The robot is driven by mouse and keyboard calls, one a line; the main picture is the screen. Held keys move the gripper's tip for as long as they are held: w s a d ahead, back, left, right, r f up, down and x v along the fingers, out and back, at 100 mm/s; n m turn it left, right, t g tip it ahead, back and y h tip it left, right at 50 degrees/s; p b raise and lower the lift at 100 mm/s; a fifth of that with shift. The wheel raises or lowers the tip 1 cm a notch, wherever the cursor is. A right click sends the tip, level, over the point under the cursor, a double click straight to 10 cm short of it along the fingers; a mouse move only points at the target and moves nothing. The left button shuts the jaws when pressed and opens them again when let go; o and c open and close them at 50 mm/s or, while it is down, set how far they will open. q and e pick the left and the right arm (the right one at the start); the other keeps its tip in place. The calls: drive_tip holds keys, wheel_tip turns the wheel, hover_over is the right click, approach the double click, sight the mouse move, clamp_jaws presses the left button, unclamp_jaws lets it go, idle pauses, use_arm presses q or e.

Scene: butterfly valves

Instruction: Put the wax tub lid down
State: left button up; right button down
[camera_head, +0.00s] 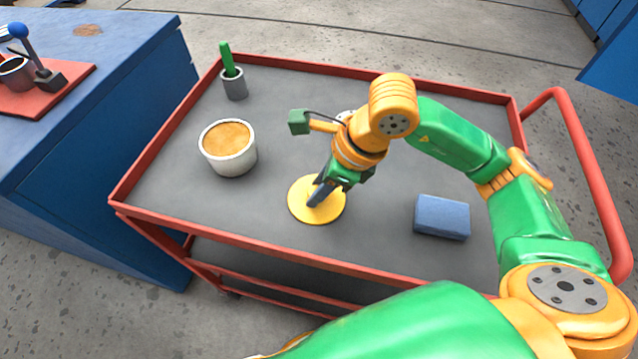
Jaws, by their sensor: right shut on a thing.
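The wax tub lid (300,208) is a flat yellow disc at the middle of the grey cart top, near its front side. My right gripper (318,198) points down onto it and is shut on it at its centre, partly hiding it. I cannot tell whether the lid touches the cart top or is just above it. The wax tub (232,161), a white round tub with orange-tan wax, stands open to the left of the lid. My left gripper is not in view.
The cart (273,248) has a raised red rim. A grey cup with a green-handled tool (233,82) stands at the back left. A blue block (442,217) lies on the right. A blue workbench (100,130) stands left of the cart. The cart's back middle is clear.

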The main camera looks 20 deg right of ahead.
drive_tip(key=shift+f, duration=0.1)
drive_tip(key=c, duration=0.6)
unclamp_jaws()
drive_tip(key=shift+o, duration=0.2)
drive_tip(key=shift+r, duration=0.25)
drive_tip(key=p+v, duration=0.1)
drive_tip(key=v, duration=1)
drive_tip(key=shift+r, duration=0.35)
drive_tip(key=shift+s+d, duration=0.1)
